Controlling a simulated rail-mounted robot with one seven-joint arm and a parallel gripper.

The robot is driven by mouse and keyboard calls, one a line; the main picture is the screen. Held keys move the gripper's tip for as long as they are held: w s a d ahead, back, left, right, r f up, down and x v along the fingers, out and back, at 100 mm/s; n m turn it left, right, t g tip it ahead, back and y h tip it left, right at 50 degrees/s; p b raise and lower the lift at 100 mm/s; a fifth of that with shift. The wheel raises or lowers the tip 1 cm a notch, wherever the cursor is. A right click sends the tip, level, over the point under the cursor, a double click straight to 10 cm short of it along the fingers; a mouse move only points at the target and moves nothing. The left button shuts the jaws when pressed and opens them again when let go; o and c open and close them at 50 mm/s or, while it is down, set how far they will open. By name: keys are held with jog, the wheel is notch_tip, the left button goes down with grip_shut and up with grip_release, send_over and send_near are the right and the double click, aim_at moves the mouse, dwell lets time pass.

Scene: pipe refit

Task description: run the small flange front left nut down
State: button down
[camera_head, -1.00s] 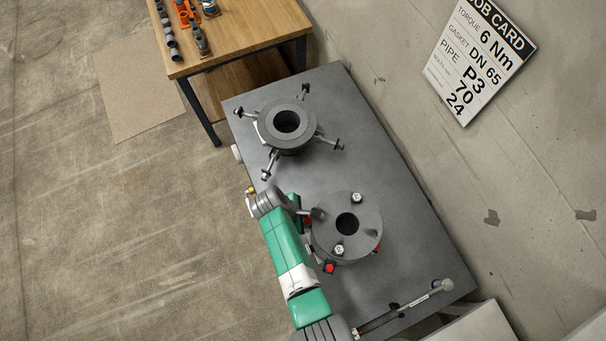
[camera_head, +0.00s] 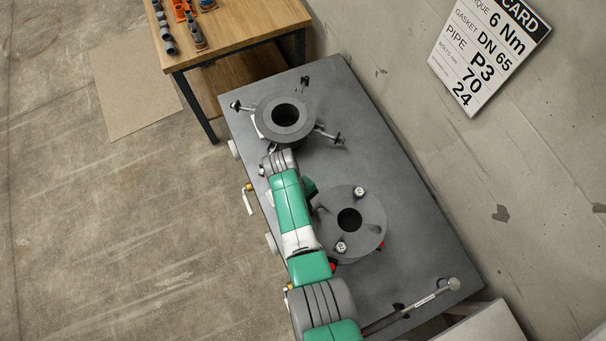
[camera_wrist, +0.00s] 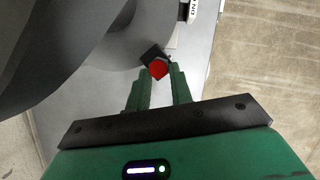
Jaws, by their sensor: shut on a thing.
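The small flange (camera_head: 300,125) stands at the far end of the grey bench, a dark ring with an open bore and bolts sticking out around it. My wrist is at its front left side in the head view and hides the nut there. In the wrist view my gripper (camera_wrist: 160,78) is shut on a small dark piece with a red end, which I take for the front left nut (camera_wrist: 158,69). It sits beside the grey flange body at upper left. How far the nut is down its bolt cannot be told.
The larger flange (camera_head: 370,225) with two bright nuts on top stands close to the right of my arm. A torque wrench (camera_head: 425,298) lies at the near end of the grey bench (camera_head: 405,190). A wooden table (camera_head: 235,35) with parts stands beyond. A job card (camera_head: 488,50) hangs on the wall.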

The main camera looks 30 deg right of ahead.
jog(key=shift+d+m+y+b, duration=0.2)
jog(key=shift+m+y, duration=0.15)
jog(key=shift+m, duration=0.65)
jog(key=shift+d+m+y+b, duration=0.1)
jog(key=shift+m+y+b, duration=0.2)
jog(key=shift+m, duration=0.7)
jog(key=c, duration=1.2)
grip_release()
jog(key=shift+c, duration=0.2)
jog(key=v, duration=0.7)
jog(key=shift+w+r+p, duration=0.2)
jog(key=shift+r+p, duration=0.1)
jog(key=shift+r, duration=0.05)
